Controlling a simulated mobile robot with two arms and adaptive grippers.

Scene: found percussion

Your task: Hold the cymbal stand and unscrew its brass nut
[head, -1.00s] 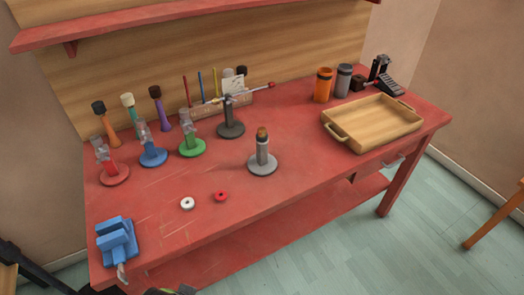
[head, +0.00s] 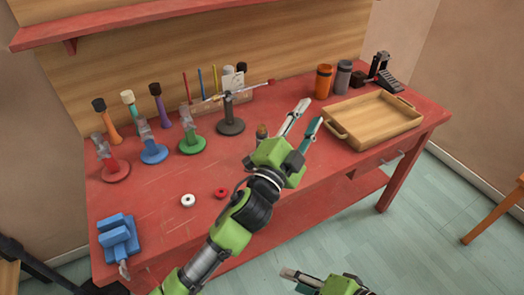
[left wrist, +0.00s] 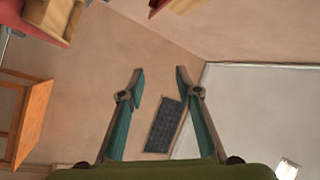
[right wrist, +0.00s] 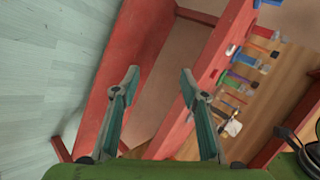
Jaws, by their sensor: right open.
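My left gripper (head: 310,114) is open and empty, reaching past the stand's right side in the picture, above the table. Its spread fingers show in the left wrist view (left wrist: 158,72) with nothing between them. My right gripper (head: 296,281) is low at the bottom edge, in front of the table. The right wrist view (right wrist: 159,72) shows its fingers apart and empty.
A red table (head: 330,180) carries a wooden tray (head: 375,118) at right and a blue vise (head: 118,238) at front left. Red, blue and green clamp stands (head: 192,143) and a dark stand (head: 230,126) stand behind. White and red rings (head: 221,193) lie near the front.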

